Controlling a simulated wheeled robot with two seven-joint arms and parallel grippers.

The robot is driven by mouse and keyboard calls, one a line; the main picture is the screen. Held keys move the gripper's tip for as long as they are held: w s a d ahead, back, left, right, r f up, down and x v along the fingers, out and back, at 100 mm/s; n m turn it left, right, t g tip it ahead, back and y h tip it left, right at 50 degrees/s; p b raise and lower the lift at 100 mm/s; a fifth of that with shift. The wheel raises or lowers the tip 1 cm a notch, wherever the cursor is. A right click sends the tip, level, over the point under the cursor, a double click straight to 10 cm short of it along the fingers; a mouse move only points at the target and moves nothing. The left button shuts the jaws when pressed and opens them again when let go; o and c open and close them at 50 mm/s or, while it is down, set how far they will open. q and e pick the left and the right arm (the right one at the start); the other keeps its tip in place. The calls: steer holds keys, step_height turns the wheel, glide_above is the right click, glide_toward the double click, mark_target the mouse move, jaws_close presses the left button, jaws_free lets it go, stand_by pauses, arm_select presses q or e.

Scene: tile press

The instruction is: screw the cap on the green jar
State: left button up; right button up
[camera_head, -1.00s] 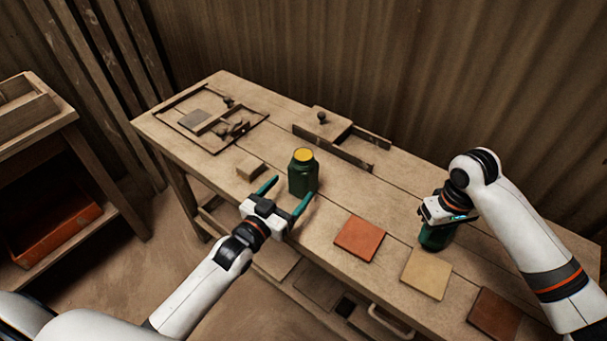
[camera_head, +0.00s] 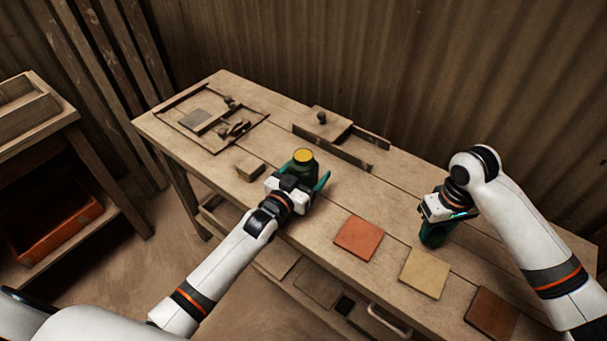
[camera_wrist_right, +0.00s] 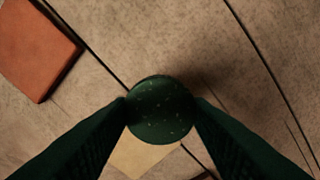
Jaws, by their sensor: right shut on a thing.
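The green jar (camera_head: 307,170) stands upright on the bench, with a round yellow top face (camera_head: 303,155). My left gripper (camera_head: 309,179) reaches it from the front, with its green fingers on either side of the jar. They look spread, and the jar hides part of them; I cannot tell whether they touch it. My right gripper (camera_head: 435,236) is at the bench's right part, pointing down. In the right wrist view its fingers are shut on a round, dark green, speckled piece, which looks like the cap (camera_wrist_right: 161,110). Its underside is hidden.
An orange tile (camera_head: 359,238), a cream tile (camera_head: 425,273) and a brown tile (camera_head: 492,313) lie along the bench's front. A small wooden block (camera_head: 250,169) is left of the jar. A wooden press piece (camera_head: 335,135) and a framed tray (camera_head: 262,117) are behind.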

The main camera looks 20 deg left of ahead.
mark_target(307, 150)
stand_by(0.3)
arm_select(q)
steer(key=shift+w+r, duration=0.1)
steer(key=c, duration=1.4)
steer(key=shift+o, duration=0.2)
step_height(307, 150, up, 10)
arm_select(e)
steer(key=shift+r, duration=0.15)
